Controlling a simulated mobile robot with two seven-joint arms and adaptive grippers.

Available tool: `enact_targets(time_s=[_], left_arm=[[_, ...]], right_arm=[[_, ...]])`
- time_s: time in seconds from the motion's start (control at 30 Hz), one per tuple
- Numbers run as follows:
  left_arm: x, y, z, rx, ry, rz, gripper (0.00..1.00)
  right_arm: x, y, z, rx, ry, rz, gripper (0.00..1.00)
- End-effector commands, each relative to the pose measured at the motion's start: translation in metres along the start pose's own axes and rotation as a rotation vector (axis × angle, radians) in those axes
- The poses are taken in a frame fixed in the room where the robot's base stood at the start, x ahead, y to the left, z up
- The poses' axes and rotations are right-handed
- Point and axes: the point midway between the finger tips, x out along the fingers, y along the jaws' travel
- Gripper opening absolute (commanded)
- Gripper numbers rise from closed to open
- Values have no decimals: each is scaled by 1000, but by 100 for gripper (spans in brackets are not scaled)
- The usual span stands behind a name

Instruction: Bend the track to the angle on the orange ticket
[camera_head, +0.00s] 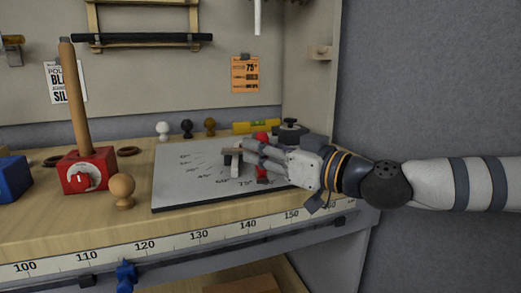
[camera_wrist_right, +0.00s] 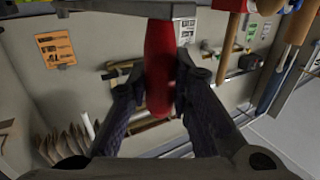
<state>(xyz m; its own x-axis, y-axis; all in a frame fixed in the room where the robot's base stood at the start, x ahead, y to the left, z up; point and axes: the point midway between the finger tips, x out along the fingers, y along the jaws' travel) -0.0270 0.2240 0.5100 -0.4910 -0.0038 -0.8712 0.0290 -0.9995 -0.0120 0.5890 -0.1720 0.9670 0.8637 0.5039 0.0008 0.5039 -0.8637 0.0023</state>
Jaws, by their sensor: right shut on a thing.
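The orange ticket (camera_head: 245,74) hangs on the back wall and reads 75°; it also shows in the wrist view (camera_wrist_right: 56,48). The grey angle board (camera_head: 185,190) lies on the table with degree marks fanned across it. My right gripper (camera_head: 256,153) reaches in from the right over the board. It is shut on a red handle (camera_wrist_right: 160,65), which shows above and below the fingers in the head view (camera_head: 261,174). A small brown and pale piece (camera_head: 232,161) stands just left of the fingertips; I cannot tell whether it is the track. My left gripper is not in view.
A yellow level (camera_head: 256,126) and a dark round knob (camera_head: 290,131) sit behind. A ruler strip (camera_head: 175,242) runs along the front edge.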

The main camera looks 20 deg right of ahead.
Motion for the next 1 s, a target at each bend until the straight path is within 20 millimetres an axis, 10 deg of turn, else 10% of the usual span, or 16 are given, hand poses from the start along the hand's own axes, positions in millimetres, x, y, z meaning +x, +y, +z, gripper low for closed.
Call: enact_targets(time_s=[0.3, 0.33, 0.4, 0.73, 1.0], left_arm=[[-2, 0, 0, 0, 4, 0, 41], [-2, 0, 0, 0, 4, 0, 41], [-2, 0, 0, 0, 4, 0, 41], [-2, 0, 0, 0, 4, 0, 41], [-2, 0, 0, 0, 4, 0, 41]], right_arm=[[-7, 9, 1, 5, -2, 6, 0], [-7, 9, 1, 5, -2, 6, 24], [-7, 9, 1, 4, -2, 6, 40], [-10, 9, 1, 3, -1, 5, 41], [-64, 9, -2, 4, 4, 7, 41]])
